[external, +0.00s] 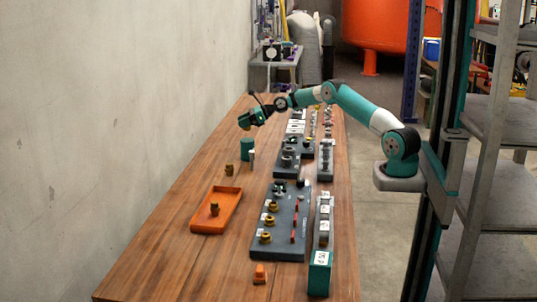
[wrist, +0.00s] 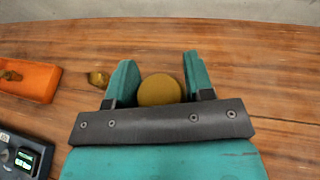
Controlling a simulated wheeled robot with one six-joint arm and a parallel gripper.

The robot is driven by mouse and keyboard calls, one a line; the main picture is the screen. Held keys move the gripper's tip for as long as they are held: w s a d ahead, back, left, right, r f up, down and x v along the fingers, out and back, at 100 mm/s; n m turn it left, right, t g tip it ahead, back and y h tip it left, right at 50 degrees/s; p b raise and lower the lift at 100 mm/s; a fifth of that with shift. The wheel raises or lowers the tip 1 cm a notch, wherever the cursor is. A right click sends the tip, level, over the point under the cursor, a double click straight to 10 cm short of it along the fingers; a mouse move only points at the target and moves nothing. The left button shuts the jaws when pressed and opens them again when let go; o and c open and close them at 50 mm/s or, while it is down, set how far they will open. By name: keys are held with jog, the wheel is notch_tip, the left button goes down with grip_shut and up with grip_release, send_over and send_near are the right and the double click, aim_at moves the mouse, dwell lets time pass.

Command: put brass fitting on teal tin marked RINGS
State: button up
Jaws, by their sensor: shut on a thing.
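My gripper (external: 248,119) is shut on a brass fitting (external: 243,121), held above the table. In the wrist view the fitting (wrist: 159,90) sits between the two teal fingers (wrist: 160,85), its round end facing the camera. The tin does not show in the wrist view and may be hidden by the fitting and gripper.
An orange tray (external: 236,199) holds another brass piece (external: 214,209). Dark fixture boards (external: 289,222) line the right side. A teal block (external: 320,274) sits at the front.

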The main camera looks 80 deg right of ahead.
jog(key=shift+f, duration=2.1)
jog(key=shift+f, duration=0.15)
jog(key=o, duration=1)
